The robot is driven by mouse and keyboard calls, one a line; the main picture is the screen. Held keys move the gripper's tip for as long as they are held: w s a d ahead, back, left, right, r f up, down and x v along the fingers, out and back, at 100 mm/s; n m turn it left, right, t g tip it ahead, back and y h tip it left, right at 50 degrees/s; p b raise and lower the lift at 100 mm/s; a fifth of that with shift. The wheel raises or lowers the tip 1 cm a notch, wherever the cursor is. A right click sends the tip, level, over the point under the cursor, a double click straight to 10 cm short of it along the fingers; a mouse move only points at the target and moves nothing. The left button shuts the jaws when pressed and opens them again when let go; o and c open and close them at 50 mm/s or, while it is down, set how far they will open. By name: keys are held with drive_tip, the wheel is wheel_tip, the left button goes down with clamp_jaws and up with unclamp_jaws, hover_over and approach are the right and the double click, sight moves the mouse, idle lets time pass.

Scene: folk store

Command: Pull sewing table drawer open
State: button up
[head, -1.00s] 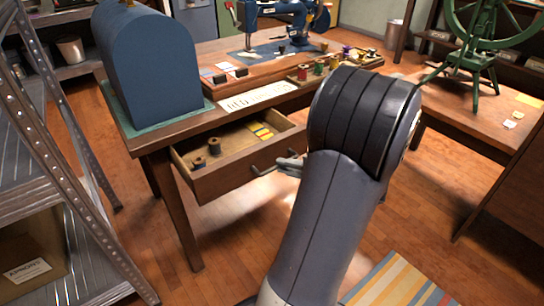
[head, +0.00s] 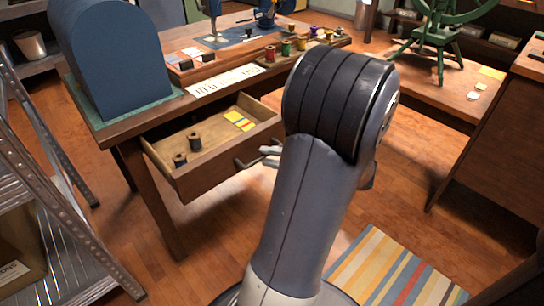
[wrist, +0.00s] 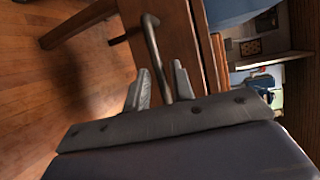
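The wooden sewing table (head: 115,130) has its drawer (head: 225,160) pulled well out, with two dark spools and yellow, red and blue pieces inside. The drawer's metal bar handle (head: 248,160) is on its front. My gripper (head: 271,157) is at the right end of this handle, partly hidden by my arm in the head view. In the wrist view, the handle (wrist: 156,52) runs between the two fingers of my gripper (wrist: 160,84). The fingers stand apart, with a gap visible on the left side of the handle.
A blue domed case (head: 110,60) and a thread tray (head: 290,50) stand on the tabletop. A metal shelf (head: 60,210) is close on the left. A green wheel (head: 440,30) stands on the right table. A striped rug (head: 390,270) lies on open floor.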

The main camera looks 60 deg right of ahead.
drive_tip(key=shift+o, duration=0.8)
drive_tip(key=shift+s, duration=0.2)
drive_tip(key=p+v, duration=0.3)
drive_tip(key=v, duration=0.7)
drive_tip(key=shift+s, duration=0.2)
drive_tip(key=shift+w, duration=0.1)
drive_tip(key=b+x, duration=0.3)
drive_tip(key=x, duration=0.8)
drive_tip(key=shift+d+r, duration=0.1)
drive_tip(key=shift+w+d, duration=0.15)
drive_tip(key=shift+w, duration=0.15)
